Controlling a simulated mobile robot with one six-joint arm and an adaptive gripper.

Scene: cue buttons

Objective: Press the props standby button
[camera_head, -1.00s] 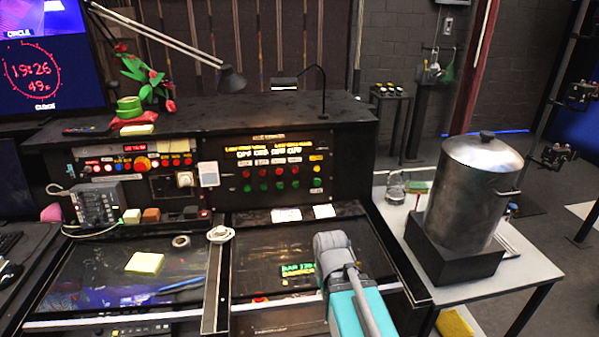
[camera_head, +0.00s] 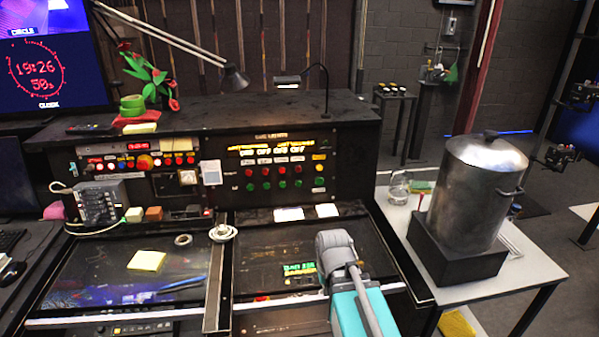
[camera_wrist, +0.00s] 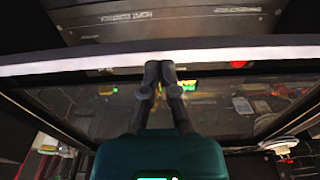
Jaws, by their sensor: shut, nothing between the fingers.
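The cue-light panel (camera_head: 285,165) stands upright at the back of the desk, with a row of red buttons (camera_head: 282,170) above a row of green buttons (camera_head: 283,184). Small labels sit above the columns, too small to read, so I cannot tell which button is props standby. In the head view my arm reaches in from the lower right, in front of and below the panel, and its fingers are hidden. In the wrist view my gripper (camera_wrist: 160,69) has its two fingers together and empty, over the dark glassy desk top (camera_wrist: 100,105). No cue button is clearly visible there.
Another button panel (camera_head: 140,163) and a grey desk unit (camera_head: 100,200) are at the left. A yellow note pad (camera_head: 147,260) and a tape roll (camera_head: 183,240) lie on the desk.

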